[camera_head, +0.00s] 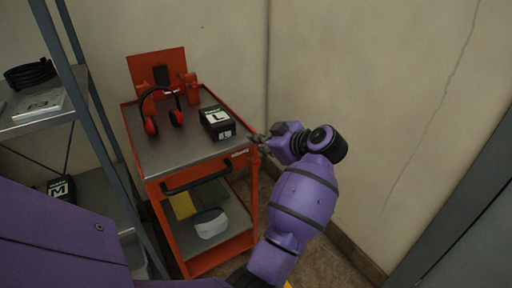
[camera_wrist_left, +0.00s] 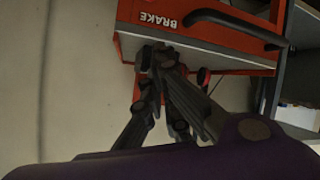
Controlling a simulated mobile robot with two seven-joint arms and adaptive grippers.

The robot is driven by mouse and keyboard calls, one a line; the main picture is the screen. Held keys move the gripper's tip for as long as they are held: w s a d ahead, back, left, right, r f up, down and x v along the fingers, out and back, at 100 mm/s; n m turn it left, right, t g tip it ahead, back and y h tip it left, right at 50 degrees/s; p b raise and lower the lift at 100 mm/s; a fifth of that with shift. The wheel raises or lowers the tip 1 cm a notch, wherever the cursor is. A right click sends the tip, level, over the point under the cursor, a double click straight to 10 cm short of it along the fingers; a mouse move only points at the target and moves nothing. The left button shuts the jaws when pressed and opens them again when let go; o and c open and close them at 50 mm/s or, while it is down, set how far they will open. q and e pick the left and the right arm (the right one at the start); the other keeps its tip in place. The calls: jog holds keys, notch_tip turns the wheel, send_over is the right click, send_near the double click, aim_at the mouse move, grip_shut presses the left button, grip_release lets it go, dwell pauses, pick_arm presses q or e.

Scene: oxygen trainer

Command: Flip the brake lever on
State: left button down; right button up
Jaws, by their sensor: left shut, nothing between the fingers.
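The red cart (camera_head: 150,165) stands by the wall, with a BRAKE label on its front right corner. The label shows upside down in the wrist view, on the cart's red edge (camera_wrist_left: 230,38). My left gripper (camera_head: 260,140) is at that corner, just right of the label. In the wrist view my left gripper (camera_wrist_left: 154,58) is shut and empty, its tips close to the edge by the label. I cannot make out the brake lever clearly; the fingers may hide it. A small red part (camera_wrist_left: 203,76) shows behind the fingers; I cannot tell what it is. My right gripper is not in view.
On the cart's top are red and black ear defenders (camera_head: 165,110) and a black box marked L (camera_head: 217,122). A black handle (camera_head: 197,178) crosses the cart's front. A grey shelf rack (camera_head: 82,85) stands left. Bare wall (camera_head: 350,90) lies to the right.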

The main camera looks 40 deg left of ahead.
pick_arm(q)
jog(key=b, duration=0.1)
send_over(253, 160)
jog(key=s+a, duration=0.2)
jog(key=s, duration=0.1)
jog(key=f, duration=0.4)
jog(key=shift+d, duration=0.25)
jog(key=shift+w+d+f+b, duration=0.15)
jog(key=shift+w+d+f, duration=0.1)
jog(key=shift+d+f, duration=0.3)
jog(key=shift+w+d+f+b, duration=0.2)
jog(key=shift+d+f, duration=0.1)
jog(key=shift+f, duration=0.3)
jog(key=shift+d+f, duration=0.3)
jog(key=shift+d, duration=0.1)
jog(key=shift+d, duration=0.1)
jog(key=shift+d+f+y, duration=0.15)
jog(key=shift+f+y, duration=0.05)
jog(key=shift+y, duration=0.2)
